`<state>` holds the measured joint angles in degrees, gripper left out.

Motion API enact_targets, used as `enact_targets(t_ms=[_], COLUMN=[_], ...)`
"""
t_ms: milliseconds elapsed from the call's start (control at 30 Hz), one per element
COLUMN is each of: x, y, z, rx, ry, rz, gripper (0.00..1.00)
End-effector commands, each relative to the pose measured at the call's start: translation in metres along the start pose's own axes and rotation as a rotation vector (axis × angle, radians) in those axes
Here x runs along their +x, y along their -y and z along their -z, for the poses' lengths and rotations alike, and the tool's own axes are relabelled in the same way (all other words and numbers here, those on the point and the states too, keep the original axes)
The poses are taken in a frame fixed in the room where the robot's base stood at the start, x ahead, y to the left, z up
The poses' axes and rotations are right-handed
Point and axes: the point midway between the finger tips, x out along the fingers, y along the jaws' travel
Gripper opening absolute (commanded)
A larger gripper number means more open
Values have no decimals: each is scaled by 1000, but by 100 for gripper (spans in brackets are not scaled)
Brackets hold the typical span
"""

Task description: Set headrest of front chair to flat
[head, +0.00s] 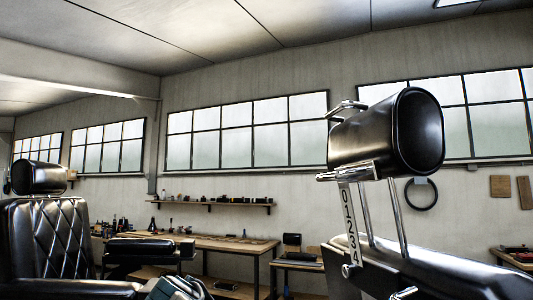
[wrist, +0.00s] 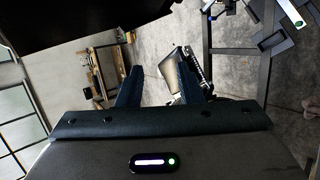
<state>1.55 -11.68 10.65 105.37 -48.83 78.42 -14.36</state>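The headrest (head: 388,132) of the front chair is a black padded block at the right of the head view. It stands raised above the black seat back (head: 450,270) on chrome posts (head: 398,220). A white plate (head: 350,225) numbered from 0 at the top to 4 hangs below a chrome clamp (head: 347,172). A chrome handle (head: 345,107) sticks out at the headrest's upper left. In the wrist view, my gripper (wrist: 158,75) is open, its two dark fingers apart with nothing between them. I cannot tell the headrest in the wrist view.
A second black chair with a quilted back (head: 60,240) and its own headrest (head: 40,178) stands at the left. A wooden workbench (head: 225,243) and a shelf with small items (head: 225,204) are along the back wall. In the wrist view, a large dark shape (wrist: 80,20) fills the upper left.

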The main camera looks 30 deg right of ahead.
Motion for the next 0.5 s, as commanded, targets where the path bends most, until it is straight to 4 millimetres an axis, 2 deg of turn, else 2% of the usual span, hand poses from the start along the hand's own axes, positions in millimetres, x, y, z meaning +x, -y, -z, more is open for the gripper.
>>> enact_targets(t_ms=[33,100,167,200,333,400,500], x=[-29,-63,-95,-116,-183,-212,-243], y=[-49,-102,-146,-173,-245,-272,-297], z=[1,-1,-6,-10,-33,-48,-67], rx=[-15,-25,-19,-8,67,119,191], ry=[27,78,128,164,288,352,428], rz=[-90,-219,-322,-385,-552,-614,-669], gripper=[33,33,33,33,33,33,33])
